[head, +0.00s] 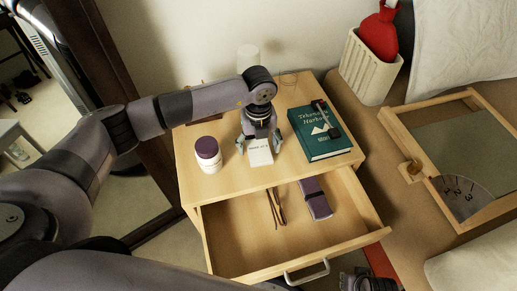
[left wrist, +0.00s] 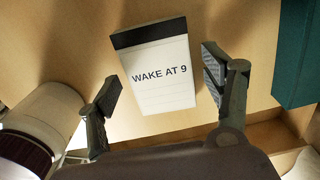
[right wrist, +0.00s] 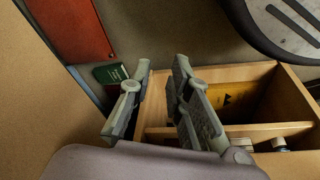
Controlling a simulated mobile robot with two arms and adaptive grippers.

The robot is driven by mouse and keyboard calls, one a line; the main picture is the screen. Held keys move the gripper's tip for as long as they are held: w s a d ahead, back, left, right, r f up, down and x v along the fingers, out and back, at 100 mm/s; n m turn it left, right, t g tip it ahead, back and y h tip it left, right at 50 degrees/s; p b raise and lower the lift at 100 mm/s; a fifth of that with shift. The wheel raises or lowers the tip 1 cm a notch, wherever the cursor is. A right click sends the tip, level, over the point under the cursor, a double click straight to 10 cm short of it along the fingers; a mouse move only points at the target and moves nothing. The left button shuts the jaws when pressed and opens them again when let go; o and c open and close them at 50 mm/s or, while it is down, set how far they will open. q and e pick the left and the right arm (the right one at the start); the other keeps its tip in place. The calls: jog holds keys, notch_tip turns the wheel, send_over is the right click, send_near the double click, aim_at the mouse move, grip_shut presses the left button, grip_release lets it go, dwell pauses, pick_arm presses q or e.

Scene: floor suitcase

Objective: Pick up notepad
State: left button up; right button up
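The notepad (head: 261,155) is a small white pad with a dark top band, lying on top of the wooden nightstand (head: 225,185). In the left wrist view the notepad (left wrist: 158,74) reads "WAKE AT 9". My left gripper (head: 259,146) is open above the notepad, with one finger on either side of it. In the left wrist view the fingers of my left gripper (left wrist: 162,80) show gaps to the pad's edges. My right gripper (right wrist: 155,85) is open and empty, away from the nightstand top, over another wooden compartment.
A white jar with a purple lid (head: 208,153) stands left of the notepad. A teal book (head: 318,135) with a dark item on it lies to the right.

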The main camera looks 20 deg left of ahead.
pick_arm(q)
jog(key=c, duration=1.1)
